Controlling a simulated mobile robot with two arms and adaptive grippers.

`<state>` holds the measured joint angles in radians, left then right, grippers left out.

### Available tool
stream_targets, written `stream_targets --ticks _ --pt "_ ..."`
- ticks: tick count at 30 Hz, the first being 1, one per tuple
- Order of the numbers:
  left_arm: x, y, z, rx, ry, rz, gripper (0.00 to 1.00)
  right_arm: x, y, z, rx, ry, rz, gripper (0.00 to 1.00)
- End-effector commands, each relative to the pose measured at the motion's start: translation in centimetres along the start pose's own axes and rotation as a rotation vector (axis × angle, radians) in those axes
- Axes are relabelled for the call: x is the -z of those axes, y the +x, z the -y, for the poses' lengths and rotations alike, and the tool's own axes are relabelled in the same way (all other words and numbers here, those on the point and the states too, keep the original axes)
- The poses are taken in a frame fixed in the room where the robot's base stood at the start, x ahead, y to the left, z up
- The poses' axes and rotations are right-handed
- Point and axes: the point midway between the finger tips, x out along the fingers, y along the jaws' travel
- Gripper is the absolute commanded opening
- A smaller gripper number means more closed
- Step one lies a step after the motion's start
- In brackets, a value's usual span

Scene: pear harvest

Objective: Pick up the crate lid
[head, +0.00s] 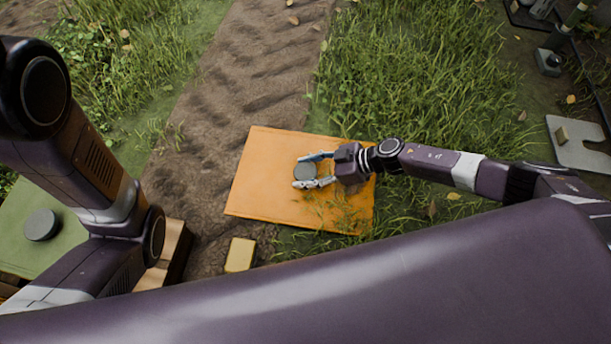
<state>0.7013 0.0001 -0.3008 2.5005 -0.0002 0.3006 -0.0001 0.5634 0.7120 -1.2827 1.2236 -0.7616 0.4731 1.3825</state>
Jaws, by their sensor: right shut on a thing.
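The crate lid is a flat orange panel (262,182) with a round dark grey knob (305,172) near its middle. It lies over the edge between the dirt track and the grass; I cannot tell whether it touches the ground. My right gripper (312,171) reaches in from the right above the panel. Its two fingers are shut on the knob, one on each side. My left arm shows at the left, but its gripper is out of view.
A green panel (75,240) with a grey round knob (41,225) is at the lower left, partly behind my left arm. A small yellow block (240,254) lies below the orange lid. A pale plate (578,146) is at the right. The dirt track (255,75) beyond is clear.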

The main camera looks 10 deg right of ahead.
Motion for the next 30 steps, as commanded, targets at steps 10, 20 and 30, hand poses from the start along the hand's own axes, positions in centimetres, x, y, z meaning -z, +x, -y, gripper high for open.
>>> stream_targets --ticks 10,20,30 --pt "-0.1 0.1 0.0 0.000 0.000 0.001 0.65 0.1 -0.1 0.0 0.001 0.000 -0.001 0.14" --pt "-0.8 2.0 0.4 0.000 0.000 0.002 0.65 2.2 -1.4 -0.1 -0.001 -0.001 -0.001 0.14" --pt "-4.6 1.2 1.7 0.038 -0.012 0.104 0.65 6.4 -4.3 0.0 0.000 -0.002 -0.002 0.14"
